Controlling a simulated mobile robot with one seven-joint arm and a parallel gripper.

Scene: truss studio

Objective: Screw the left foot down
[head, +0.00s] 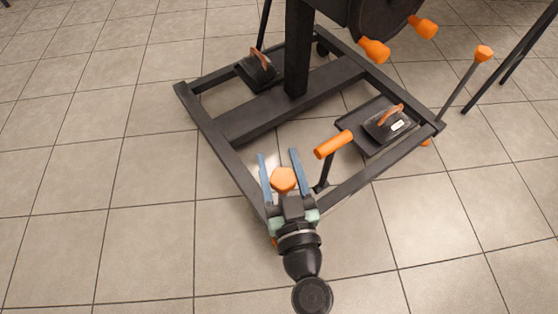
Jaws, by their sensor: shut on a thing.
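The black floor frame (219,146) stands on the tiles, its near corner mostly hidden behind my gripper. My gripper (278,154) points away over that corner, its two blue fingers on either side of an orange knob (284,179). It is shut on this knob, which looks like the top of the left foot. The foot's rod is hidden by my gripper. A small orange bit (274,241) shows low beside my wrist; I cannot tell if it is the foot's lower end. A matching orange knob (484,53) stands on a rod at the right corner.
An orange-ended lever (334,144) rises close to the right of my fingers. Black weights with brown handles sit inside the frame, one at the right (388,126) and one at the back (257,71). A dark post (298,50) rises mid-frame. Tiles at left are clear.

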